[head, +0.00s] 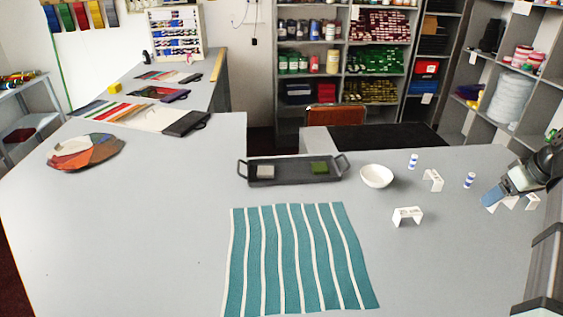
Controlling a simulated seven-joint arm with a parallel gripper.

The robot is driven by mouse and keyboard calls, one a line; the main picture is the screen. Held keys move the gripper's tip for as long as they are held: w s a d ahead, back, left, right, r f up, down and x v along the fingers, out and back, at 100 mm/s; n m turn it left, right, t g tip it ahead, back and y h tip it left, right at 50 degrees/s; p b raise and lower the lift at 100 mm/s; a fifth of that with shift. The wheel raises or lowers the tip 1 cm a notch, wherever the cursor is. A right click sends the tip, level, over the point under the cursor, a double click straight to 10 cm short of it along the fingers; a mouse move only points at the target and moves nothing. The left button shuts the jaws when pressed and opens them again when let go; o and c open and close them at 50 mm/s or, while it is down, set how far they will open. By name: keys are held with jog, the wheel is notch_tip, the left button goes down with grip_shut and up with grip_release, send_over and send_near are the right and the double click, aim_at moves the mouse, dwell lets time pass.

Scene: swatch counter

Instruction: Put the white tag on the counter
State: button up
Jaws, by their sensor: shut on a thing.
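A small whitish square piece (265,171) lies in the left part of a dark tray (292,181) on the grey counter (150,225). It may be the white tag, but it is too small to be sure. My gripper (498,194) is low over the counter at the right edge of the head view. It is shut on a small light blue piece (490,197). The piece is partly hidden by the fingers, and I cannot tell whether it touches the counter.
A green piece (319,167) lies in the tray's right part. A white bowl (376,176), several white folded stands and two blue-white cylinders (413,161) (470,180) stand nearby. A teal striped cloth (297,260) covers the front middle. The counter's left front is clear.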

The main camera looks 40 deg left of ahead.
jog(key=s+a+n+g, duration=0.15)
jog(key=s+a, duration=0.25)
jog(key=a, duration=0.8)
jog(key=s+a+f+n+y, duration=0.1)
jog(key=s+a+n, duration=0.3)
jog(key=a, duration=0.8)
jog(key=s+a+n+g, duration=0.1)
jog(key=s+a, duration=0.4)
jog(key=a, duration=0.6)
jog(key=s+a+n+g, duration=0.1)
jog(key=s+a+n, duration=0.2)
jog(key=s+a, duration=1.1)
jog(key=s+a+n+g, duration=0.1)
jog(key=s+a+n, duration=0.2)
jog(key=s+a, duration=1.2)
jog(key=w+a, duration=0.6)
jog(key=a, duration=0.7)
jog(key=shift+d+f, duration=0.15)
jog(key=shift+f, duration=2.05)
jog(key=shift+d+f, duration=0.15)
jog(key=shift+f, duration=2.05)
jog(key=o, duration=1)
jog(key=shift+f, duration=0.1)
jog(key=v, duration=1.2)
jog(key=shift+a+r, duration=0.25)
